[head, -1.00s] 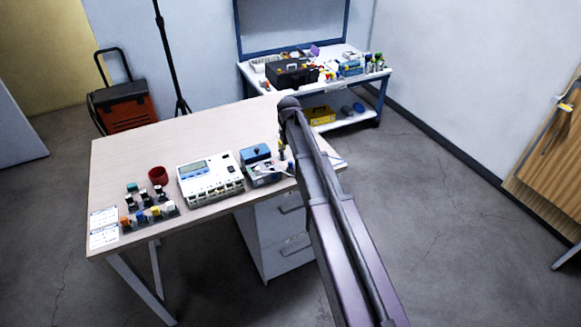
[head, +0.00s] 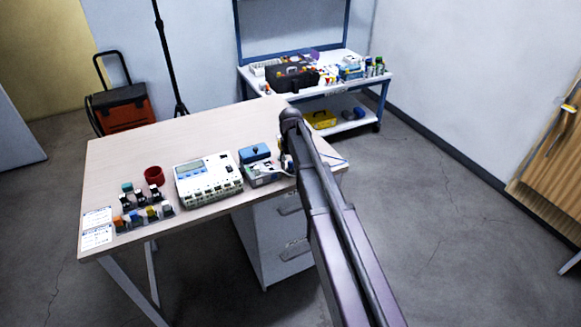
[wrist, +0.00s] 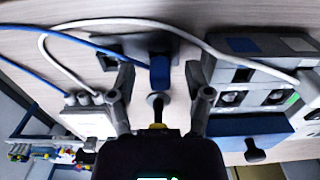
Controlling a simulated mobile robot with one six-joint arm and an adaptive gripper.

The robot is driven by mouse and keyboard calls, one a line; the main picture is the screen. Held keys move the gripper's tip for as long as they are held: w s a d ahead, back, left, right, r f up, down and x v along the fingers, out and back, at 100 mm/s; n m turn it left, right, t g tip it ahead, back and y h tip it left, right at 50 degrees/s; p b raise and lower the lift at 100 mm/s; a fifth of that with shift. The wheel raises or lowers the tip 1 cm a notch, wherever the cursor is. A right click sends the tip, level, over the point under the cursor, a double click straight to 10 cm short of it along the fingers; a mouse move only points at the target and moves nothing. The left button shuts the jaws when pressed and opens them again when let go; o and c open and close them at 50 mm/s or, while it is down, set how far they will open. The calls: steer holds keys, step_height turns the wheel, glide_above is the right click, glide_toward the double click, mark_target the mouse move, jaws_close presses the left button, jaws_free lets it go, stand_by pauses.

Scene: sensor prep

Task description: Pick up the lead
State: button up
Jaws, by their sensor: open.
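In the wrist view my gripper (wrist: 159,84) is open, its two dark fingers apart and pointing at the tabletop. A blue plug-like piece (wrist: 160,72) sits on a grey holder (wrist: 133,46), between and just beyond the fingertips. A thin blue cable (wrist: 75,38) runs to it from the left. A white cable (wrist: 150,22) loops above it from a light connector block (wrist: 88,118) on the left. I cannot tell for sure which is the lead. A small dark post with a round grey top (wrist: 157,101) stands between the fingers. In the head view my arm hides most of the gripper.
A grey box with a blue lid (wrist: 250,131) is close right of the fingers. A loaded workbench (head: 345,88) stands behind.

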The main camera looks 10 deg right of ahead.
mark_target(291, 161)
stand_by(0.3)
jaws_close()
steer(key=shift+r, duration=0.2)
step_height(291, 161, up, 4)
steer(key=p, duration=0.4)
steer(key=shift+f, duration=0.15)
steer(key=s+p, duration=0.1)
steer(key=s, duration=1.5)
steer(key=shift+r, duration=0.45)
steer(key=w+a+r+p, duration=0.1)
steer(key=w+a, duration=0.2)
steer(key=w, duration=0.4)
steer(key=w+a+r+p, duration=0.2)
steer(key=w+a, duration=0.2)
steer(key=w, duration=0.3)
steer(key=shift+w+r+p, duration=0.15)
steer(key=shift+r+p, duration=0.15)
